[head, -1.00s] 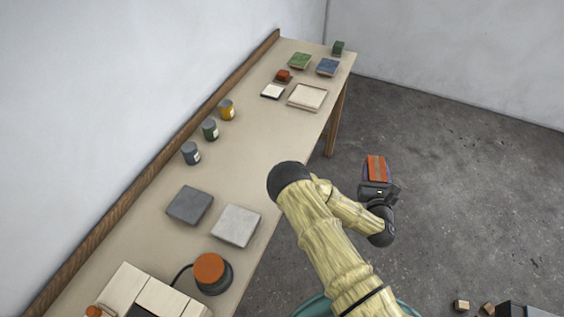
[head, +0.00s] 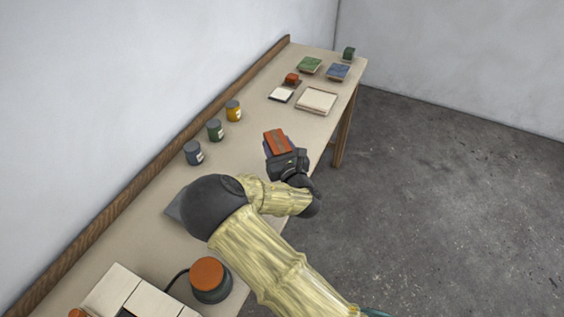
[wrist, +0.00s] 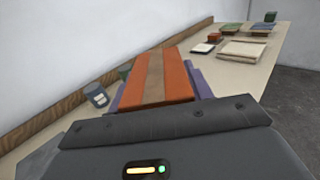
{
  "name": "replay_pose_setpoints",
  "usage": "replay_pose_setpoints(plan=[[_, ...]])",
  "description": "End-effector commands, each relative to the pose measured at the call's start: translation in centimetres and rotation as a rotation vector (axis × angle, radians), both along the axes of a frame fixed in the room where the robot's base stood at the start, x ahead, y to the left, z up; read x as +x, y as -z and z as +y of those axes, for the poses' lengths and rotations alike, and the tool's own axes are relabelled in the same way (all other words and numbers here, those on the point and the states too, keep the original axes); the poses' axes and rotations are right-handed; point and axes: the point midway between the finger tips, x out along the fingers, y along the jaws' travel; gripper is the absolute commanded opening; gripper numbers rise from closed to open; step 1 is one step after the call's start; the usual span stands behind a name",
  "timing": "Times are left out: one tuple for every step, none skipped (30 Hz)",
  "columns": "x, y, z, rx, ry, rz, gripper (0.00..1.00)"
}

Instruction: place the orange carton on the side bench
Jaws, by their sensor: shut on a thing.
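The orange carton (head: 277,143) has a brownish band along its top and is held in my gripper (head: 280,156). In the wrist view the carton (wrist: 172,80) lies ahead of the dark gripper body, with purple finger parts at both its sides. The bench (head: 262,121) is a long pale-topped table along the wall. In the head view the carton appears over the bench's right part, near its front edge. The wrist view suggests it is above the top; the exact height is hard to tell.
Three cans, grey (head: 193,152), green (head: 215,130) and yellow (head: 233,111), stand near the wall. A cream tray (head: 316,101), a green pad (head: 309,65) and a blue pad (head: 339,72) lie at the far end. An orange-topped button (head: 208,275) is at the near end.

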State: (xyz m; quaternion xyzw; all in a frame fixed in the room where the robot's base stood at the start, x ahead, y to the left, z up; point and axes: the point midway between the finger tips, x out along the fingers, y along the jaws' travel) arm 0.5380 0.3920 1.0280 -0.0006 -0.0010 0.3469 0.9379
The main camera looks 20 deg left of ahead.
Motion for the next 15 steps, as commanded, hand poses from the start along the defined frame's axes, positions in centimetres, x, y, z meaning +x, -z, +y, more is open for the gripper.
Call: replay_pose_setpoints(plan=[[0.0,-0.1,0.0,0.001,0.000,-0.001,0.20],[0.0,0.0,0.0,0.001,0.001,-0.001,0.20],[0.0,0.2,0.0,0.000,0.001,0.000,0.20],[0.0,0.4,0.0,0.000,0.001,0.000,0.20],[0.0,0.7,-0.1,-0.001,0.001,0.002,0.20],[0.0,1.2,-0.1,-0.002,0.001,0.002,0.20],[0.1,1.6,-0.1,-0.001,0.002,0.003,0.20],[0.1,2.2,-0.1,-0.002,0.002,0.002,0.20],[0.1,2.9,-0.1,-0.001,0.002,0.003,0.20],[0.1,3.5,-0.1,-0.002,0.002,0.002,0.20],[0.1,4.0,-0.1,-0.002,0.002,0.002,0.20],[0.1,4.8,-0.1,-0.002,0.001,0.002,0.20],[0.1,5.2,-0.1,-0.001,0.002,0.001,0.20],[0.1,5.5,-0.1,0.001,0.002,0.001,0.20],[0.1,5.9,-0.1,0.000,0.002,0.001,0.20]])
